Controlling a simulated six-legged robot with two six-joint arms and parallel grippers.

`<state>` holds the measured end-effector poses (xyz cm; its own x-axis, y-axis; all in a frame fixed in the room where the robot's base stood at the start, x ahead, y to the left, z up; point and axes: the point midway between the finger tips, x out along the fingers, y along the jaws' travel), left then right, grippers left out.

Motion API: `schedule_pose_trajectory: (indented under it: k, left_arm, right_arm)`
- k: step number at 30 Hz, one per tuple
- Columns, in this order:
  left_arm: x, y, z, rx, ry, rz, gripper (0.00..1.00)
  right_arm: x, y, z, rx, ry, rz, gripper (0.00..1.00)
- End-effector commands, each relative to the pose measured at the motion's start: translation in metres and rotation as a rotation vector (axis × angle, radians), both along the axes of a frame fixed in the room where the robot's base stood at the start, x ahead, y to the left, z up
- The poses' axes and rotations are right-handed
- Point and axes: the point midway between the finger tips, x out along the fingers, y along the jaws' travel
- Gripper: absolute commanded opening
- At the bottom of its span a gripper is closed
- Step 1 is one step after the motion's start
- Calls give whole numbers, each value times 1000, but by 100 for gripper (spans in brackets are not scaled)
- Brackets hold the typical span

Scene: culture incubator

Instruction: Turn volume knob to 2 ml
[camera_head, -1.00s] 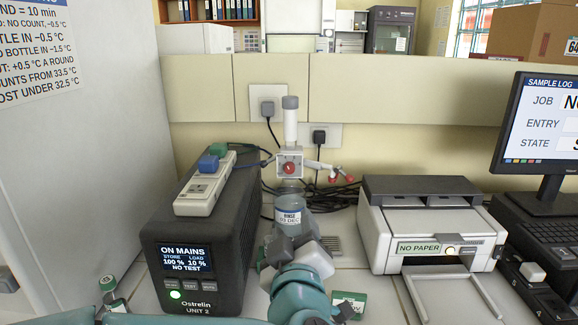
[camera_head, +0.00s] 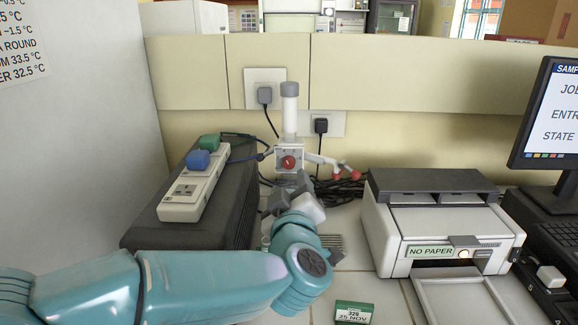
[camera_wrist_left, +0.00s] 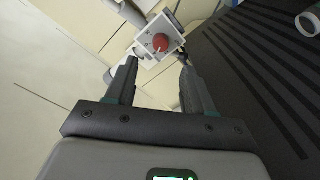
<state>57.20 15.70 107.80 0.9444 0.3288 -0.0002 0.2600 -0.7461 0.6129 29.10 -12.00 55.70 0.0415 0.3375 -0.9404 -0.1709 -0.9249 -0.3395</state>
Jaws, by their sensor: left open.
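The red volume knob (camera_head: 289,162) is on the front of a white dispenser head (camera_head: 289,146) with a grey-capped upright column. The dial's markings are too small to read. In the left wrist view the knob (camera_wrist_left: 160,42) shows beyond the fingertips, roughly centred between them, with a pale mark on its face. My left gripper (camera_head: 287,192) is open and empty, just below and in front of the knob, apart from it. Its two fingers also show in the wrist view (camera_wrist_left: 158,68). The bottle under the dispenser is mostly hidden behind my left gripper. My right gripper is not in view.
A dark power unit (camera_head: 140,235) with a white socket strip (camera_head: 182,208) stands left. A printer (camera_head: 440,225) stands right. A green-labelled box (camera_head: 354,312) lies in front. Cables lie behind.

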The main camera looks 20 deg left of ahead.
Motion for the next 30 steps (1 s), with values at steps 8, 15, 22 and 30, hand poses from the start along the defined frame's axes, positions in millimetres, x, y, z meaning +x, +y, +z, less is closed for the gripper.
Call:
schedule_pose_trajectory:
  k: [8, 15, 22, 30]
  left_arm:
    - [58, 22, 0, 0, 0, 4, 53]
    - [81, 29, 0, 0, 0, 1, 53]
    - [84, 30, 0, 1, 0, 0, 53]
    - [83, 30, 0, 0, 0, 0, 0]
  right_arm:
    - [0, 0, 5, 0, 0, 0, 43]
    - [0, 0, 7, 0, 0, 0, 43]
    - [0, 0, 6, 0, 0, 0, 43]
    - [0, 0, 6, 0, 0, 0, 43]
